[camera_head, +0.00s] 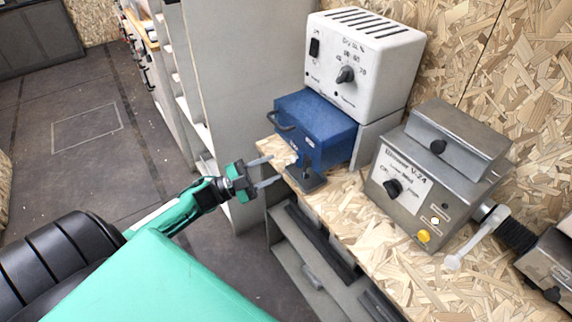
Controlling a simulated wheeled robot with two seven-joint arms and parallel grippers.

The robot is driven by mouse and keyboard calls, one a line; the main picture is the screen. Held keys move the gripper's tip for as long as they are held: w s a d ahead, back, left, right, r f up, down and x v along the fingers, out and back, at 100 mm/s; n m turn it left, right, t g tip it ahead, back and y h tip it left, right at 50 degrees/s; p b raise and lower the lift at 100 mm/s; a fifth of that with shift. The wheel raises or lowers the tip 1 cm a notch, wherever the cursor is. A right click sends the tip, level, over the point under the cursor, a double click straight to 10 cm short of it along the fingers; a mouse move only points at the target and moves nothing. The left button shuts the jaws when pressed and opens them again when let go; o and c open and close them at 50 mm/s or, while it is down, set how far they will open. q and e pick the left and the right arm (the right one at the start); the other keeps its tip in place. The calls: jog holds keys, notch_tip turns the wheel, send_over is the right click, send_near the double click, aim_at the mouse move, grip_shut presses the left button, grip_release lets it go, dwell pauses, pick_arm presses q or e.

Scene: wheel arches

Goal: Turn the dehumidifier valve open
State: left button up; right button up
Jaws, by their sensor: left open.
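A white box (368,68) with a vented top, a switch and a black dial (345,75) stands at the back of the bench; it looks like the dehumidifier. Below its front is a blue box (325,137) with a dark handle (281,121) on its left face. Under the blue box's front corner is a small dark blue fitting (305,171) on a dark base; I cannot tell whether it is the valve. My left gripper (273,171) is open, its two pale fingers pointing right, just left of this fitting and apparently empty. My right gripper is not in view.
A grey metal unit (408,205) with a knob and yellow button stands right on the chipboard bench (345,215). A pale lever (478,237) and black hose join it. Below the bench edge is an open grey drawer (300,262). Floor at left is clear.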

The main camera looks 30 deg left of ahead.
pick_arm(q)
jog(key=v, duration=0.5)
jog(key=shift+w+b, duration=0.1)
jog(key=shift+b, duration=0.2)
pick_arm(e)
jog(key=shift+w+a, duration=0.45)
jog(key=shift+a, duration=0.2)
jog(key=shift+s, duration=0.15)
